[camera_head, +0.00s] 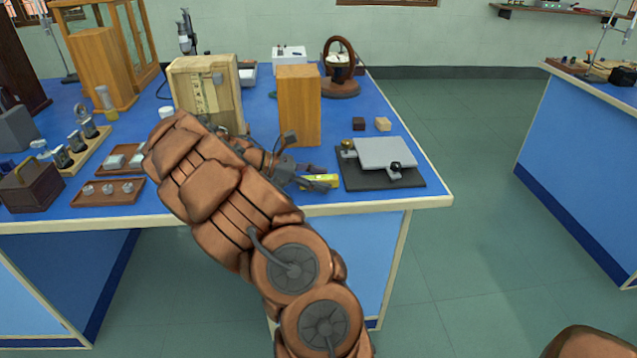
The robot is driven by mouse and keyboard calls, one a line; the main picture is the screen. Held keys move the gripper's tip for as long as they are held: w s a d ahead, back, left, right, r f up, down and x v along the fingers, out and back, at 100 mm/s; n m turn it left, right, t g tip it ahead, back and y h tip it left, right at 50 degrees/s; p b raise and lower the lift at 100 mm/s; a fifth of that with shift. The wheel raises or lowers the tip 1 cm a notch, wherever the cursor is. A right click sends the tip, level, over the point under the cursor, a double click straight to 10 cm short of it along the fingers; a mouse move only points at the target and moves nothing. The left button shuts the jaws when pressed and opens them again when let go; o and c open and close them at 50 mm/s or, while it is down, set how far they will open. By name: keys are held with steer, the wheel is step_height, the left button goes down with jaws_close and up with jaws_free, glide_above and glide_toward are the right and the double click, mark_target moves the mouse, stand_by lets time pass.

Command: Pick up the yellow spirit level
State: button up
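The yellow spirit level (322,180) is a small bright block on the blue bench top, close to the front edge and left of a dark plate. My gripper (318,178) reaches in from the left, low over the bench. Its dark fingers are spread, one on the far side of the level and one on the near side. The level's left part is partly hidden by the fingers. I cannot tell whether either finger touches it.
The dark base plate (384,181) with a light grey platform (384,153) lies just right of the level. A tall wooden block (299,105) stands behind my gripper. Two small cubes lie farther back. Trays and instruments fill the bench's left side.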

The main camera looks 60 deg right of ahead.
jaws_close()
stand_by(0.4)
